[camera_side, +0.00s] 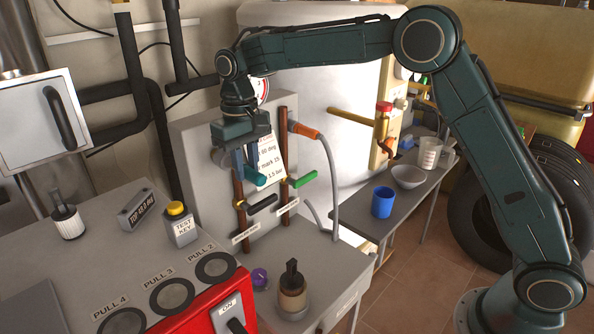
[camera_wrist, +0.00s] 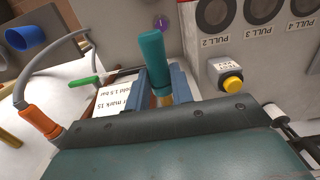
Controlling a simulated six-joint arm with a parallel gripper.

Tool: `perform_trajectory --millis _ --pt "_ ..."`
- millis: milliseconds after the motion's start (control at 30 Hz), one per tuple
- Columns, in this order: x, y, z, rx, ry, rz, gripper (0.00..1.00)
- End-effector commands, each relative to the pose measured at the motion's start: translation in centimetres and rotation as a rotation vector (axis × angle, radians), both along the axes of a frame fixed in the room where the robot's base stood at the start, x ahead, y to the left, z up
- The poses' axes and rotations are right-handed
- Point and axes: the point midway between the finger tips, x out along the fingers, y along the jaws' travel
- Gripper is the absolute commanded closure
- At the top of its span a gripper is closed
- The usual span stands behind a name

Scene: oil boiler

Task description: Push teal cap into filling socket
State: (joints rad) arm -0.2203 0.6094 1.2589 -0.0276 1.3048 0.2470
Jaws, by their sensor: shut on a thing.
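The teal cap (camera_side: 253,177) is a cylinder held between the blue fingers of my gripper (camera_side: 246,162), in front of the grey panel with brown pipes. In the wrist view the cap (camera_wrist: 152,48) sticks out past the fingertips of my gripper (camera_wrist: 163,82), slightly tilted. The gripper is shut on it. The cap appears to be in the air; the side view does not show clearly whether it touches the pipe behind it. I cannot pick out the filling socket with certainty in either view.
Brown pipes (camera_side: 284,220) carry a black lever (camera_side: 262,204) and a green lever (camera_side: 304,179). An orange hose connector (camera_side: 304,131) is at right. Below stand a purple knob (camera_side: 259,277) and a lidded jar (camera_side: 292,292). A yellow test key (camera_side: 176,209) stands left.

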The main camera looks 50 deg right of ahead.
Motion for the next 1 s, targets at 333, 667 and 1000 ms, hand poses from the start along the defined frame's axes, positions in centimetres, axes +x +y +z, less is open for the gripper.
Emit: perform_trajectory --millis 333,667,1000 --pt "0.6 0.0 0.0 0.0 0.0 0.0 1.0" --pt "1.3 0.0 0.0 0.0 0.0 0.0 1.0" --pt "2.0 0.0 0.0 0.0 0.0 0.0 1.0"
